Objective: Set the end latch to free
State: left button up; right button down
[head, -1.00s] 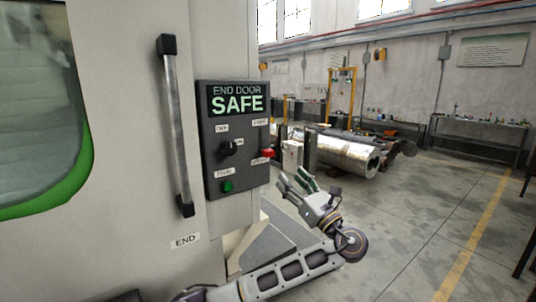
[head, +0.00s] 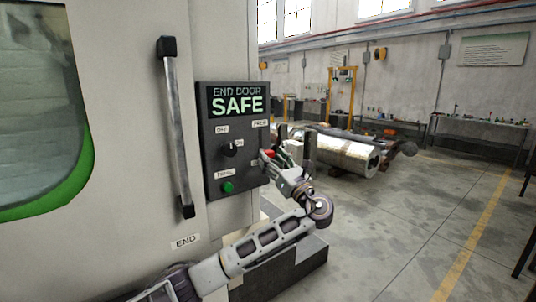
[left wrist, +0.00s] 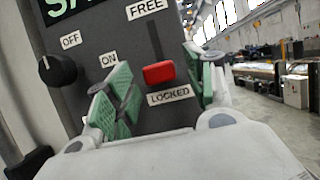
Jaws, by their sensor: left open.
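The end latch is a red slider handle (left wrist: 159,73) in a dark vertical slot on the control panel (head: 221,172). In the left wrist view it sits at the lower end of the slot, just above the LOCKED label (left wrist: 170,96); the FREE label (left wrist: 146,9) is at the top. My left gripper (left wrist: 165,92) is open, with one green-padded finger on each side of the red handle; I cannot tell if either touches it. In the head view the left gripper (head: 275,155) is at the panel's right edge, partly covering the handle. My right gripper is not in view.
The panel's display (head: 238,100) reads END DOOR SAFE. A black OFF/ON knob (head: 230,149) and a green button (head: 227,187) are left of the latch. A vertical door handle (head: 178,130) stands further left. Open floor (head: 400,230) lies to the right.

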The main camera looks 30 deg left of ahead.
aim_at(271, 156)
pick_arm(q)
jog(key=shift+x, duration=1.55)
grip_shut()
